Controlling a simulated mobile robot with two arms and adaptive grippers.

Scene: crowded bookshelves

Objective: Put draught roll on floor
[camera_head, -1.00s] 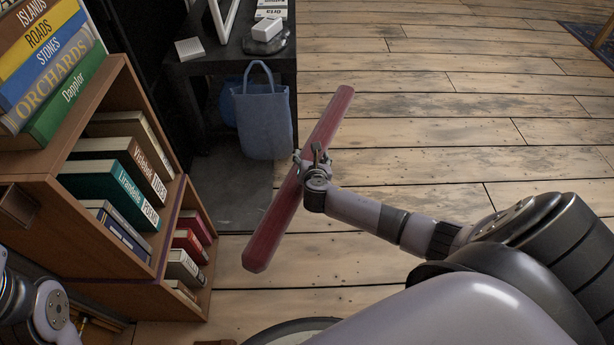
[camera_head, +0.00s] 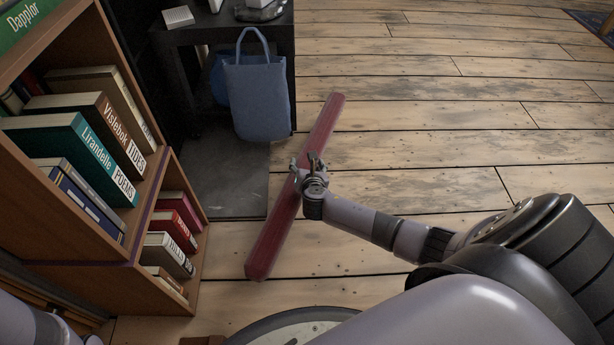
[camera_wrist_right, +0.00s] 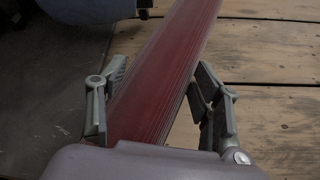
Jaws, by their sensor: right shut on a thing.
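The draught roll is a long dark red bar (camera_head: 272,237). In the head view it slants from lower left to upper right, over the wooden floor (camera_head: 400,155). My right gripper (camera_head: 309,170) is shut on it near its middle. In the right wrist view the roll (camera_wrist_right: 165,75) runs between the two fingers of the right gripper (camera_wrist_right: 160,95). How high the roll is above the floor is hard to tell. The left gripper is not in view; only part of my left arm shows at the lower left.
A wooden bookcase (camera_head: 135,262) with books stands at the left. A dark table (camera_head: 190,45) with a blue bag (camera_head: 258,95) at its side stands behind. A grey mat (camera_head: 228,180) lies below the table. The floor to the right is clear.

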